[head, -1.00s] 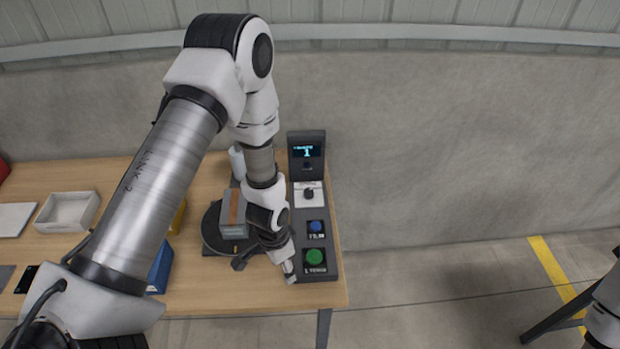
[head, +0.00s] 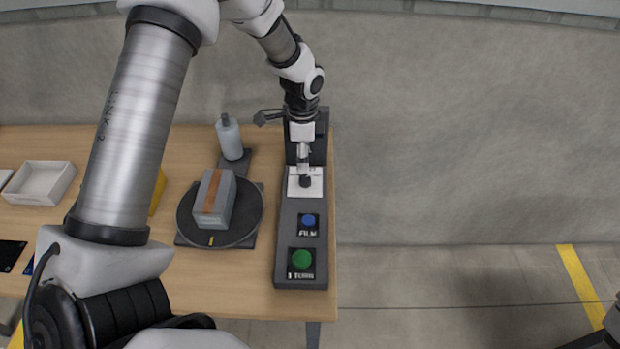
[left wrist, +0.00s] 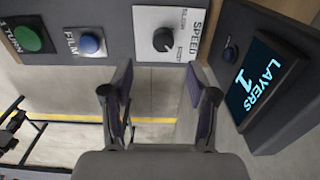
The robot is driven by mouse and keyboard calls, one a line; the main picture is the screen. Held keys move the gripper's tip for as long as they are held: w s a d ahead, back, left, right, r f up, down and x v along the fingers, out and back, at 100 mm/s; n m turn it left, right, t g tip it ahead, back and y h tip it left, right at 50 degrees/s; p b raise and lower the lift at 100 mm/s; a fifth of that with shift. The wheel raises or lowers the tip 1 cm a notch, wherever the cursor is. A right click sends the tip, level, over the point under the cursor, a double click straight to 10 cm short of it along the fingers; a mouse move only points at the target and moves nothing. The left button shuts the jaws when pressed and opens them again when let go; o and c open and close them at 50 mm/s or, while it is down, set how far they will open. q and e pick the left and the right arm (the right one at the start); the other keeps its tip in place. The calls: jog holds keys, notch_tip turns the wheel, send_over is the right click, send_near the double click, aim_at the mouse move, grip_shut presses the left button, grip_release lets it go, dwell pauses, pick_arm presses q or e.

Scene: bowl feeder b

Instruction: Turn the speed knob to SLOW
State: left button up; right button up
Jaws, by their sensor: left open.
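The black speed knob (head: 305,181) sits on a white plate on the dark control panel (head: 286,225). In the left wrist view the knob (left wrist: 163,40) shows close up, beside the words SPEED and SLOW and another small label. A small light mark is on the knob, but I cannot tell for sure which label it points to. My left gripper (head: 304,160) is over the panel at the knob's far side. In the left wrist view its two fingers (left wrist: 158,76) are apart with nothing between them, and the knob lies just beyond the tips. My right gripper is out of view.
A blue FILM button (head: 308,221) and a green 1 TURN button (head: 302,259) are nearer on the panel. The LAYERS screen (left wrist: 262,80) reads 1. A turntable (head: 249,222) bearing a grey box (head: 215,198) stands left of the panel, with a bottle (head: 229,138) behind.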

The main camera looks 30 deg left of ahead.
aim_at(305, 178)
pick_arm(q)
jog(key=shift+f, duration=0.6)
jog(key=f, duration=0.2)
jog(key=f+p, duration=0.1)
jog(key=f, duration=0.3)
jog(key=shift+w+p, duration=0.3)
jog(key=shift+f, duration=0.6)
grip_shut()
